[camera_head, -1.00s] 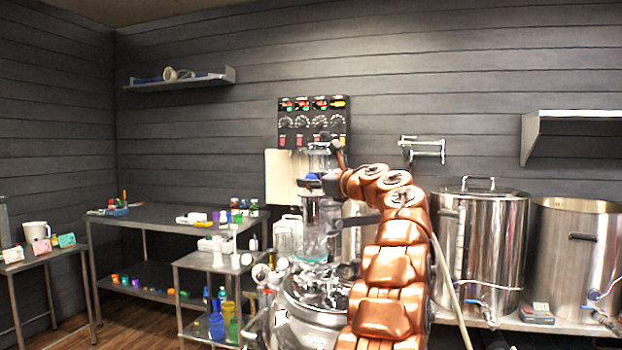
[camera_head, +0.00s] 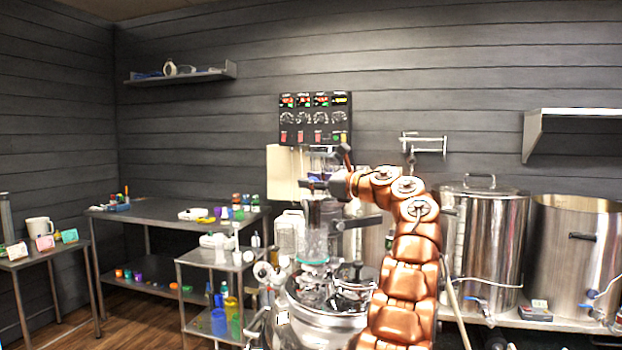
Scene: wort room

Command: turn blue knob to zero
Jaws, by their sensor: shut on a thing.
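My copper arm reaches up from the lower right and bends left toward the glass column (camera_head: 313,240) on the steel vessel. My gripper (camera_head: 328,186) is small and dark at the column's top. It is shut on a small part there, which I take to be the blue knob. The knob's colour, pointer and scale cannot be made out now; the gripper and arm hide most of it. A black control panel (camera_head: 315,121) with lit displays, round dials and red switches hangs on the wall behind, apart from the gripper.
A steel vessel lid (camera_head: 320,305) stands below the arm. Large steel kettles (camera_head: 490,250) stand on a low bench at right. A small cart (camera_head: 215,255) and a long steel table (camera_head: 160,215) with small coloured items are at left. The floor between them is open.

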